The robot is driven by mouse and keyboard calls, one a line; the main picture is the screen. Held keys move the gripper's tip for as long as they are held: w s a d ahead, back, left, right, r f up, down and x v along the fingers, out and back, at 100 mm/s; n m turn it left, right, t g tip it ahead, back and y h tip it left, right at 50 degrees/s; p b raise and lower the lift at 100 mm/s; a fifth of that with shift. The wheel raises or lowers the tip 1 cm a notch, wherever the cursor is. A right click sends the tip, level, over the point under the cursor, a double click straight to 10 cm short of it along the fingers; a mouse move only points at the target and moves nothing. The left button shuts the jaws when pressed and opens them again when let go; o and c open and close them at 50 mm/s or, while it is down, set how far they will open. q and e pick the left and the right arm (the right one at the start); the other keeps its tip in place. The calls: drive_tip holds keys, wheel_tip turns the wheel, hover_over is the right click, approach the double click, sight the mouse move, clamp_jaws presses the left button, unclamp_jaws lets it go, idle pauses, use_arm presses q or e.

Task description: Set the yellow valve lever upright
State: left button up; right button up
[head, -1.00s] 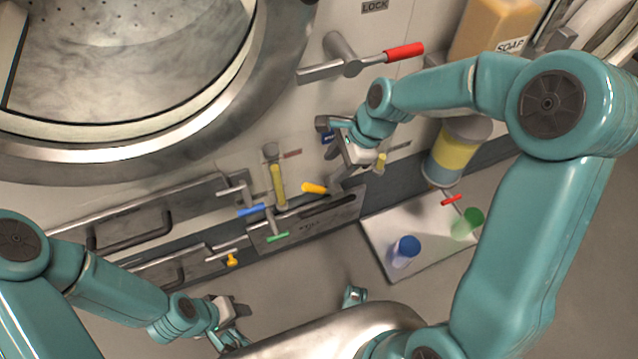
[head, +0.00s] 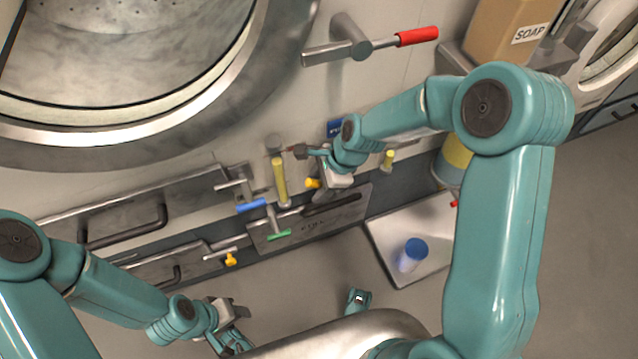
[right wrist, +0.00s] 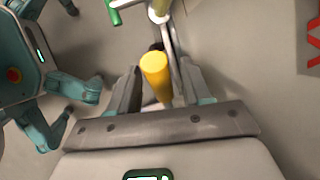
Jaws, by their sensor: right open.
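The yellow valve lever (head: 312,183) is low on the machine front in the head view, mostly covered by my right gripper. In the right wrist view its yellow handle (right wrist: 157,72) points toward the camera, between the two fingers. My right gripper (head: 307,168) is open around the handle, one finger on each side. I cannot tell whether either finger touches it. The lever's pivot is hidden in the head view. My left gripper (head: 238,322) is low at the left, away from the lever; its jaw opening is unclear.
Close left of the lever are a yellow upright tube (head: 280,181), a blue-handled lever (head: 251,205) and a green-handled lever (head: 279,235). A smaller yellow handle (head: 231,259) sits lower left. A red-handled lever (head: 417,37) is above. A tray (head: 433,262) holds a blue cup (head: 411,254).

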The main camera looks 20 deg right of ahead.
clamp_jaws()
drive_tip(key=shift+d, duration=0.1)
drive_tip(key=shift+w+d+r+y+b, duration=0.1)
drive_tip(key=shift+d+r+y+b, duration=0.15)
drive_tip(key=shift+d+y+b, duration=0.35)
drive_tip(key=shift+d+r+y+b, duration=0.3)
drive_tip(key=shift+d+y, duration=0.1)
drive_tip(key=shift+y, duration=0.4)
drive_tip(key=shift+d+r+y, duration=0.3)
drive_tip(key=shift+d+y, duration=0.3)
drive_tip(key=shift+y, duration=0.2)
drive_tip(key=shift+d+r+m+y, duration=0.2)
drive_tip(key=shift+d+y, duration=0.2)
drive_tip(key=shift+y, duration=0.15)
drive_tip(key=shift+d+r+m+y, duration=0.1)
drive_tip(key=shift+d+r+y, duration=0.05)
drive_tip(key=shift+d+y, duration=1.05)
drive_tip(key=shift+y, duration=0.35)
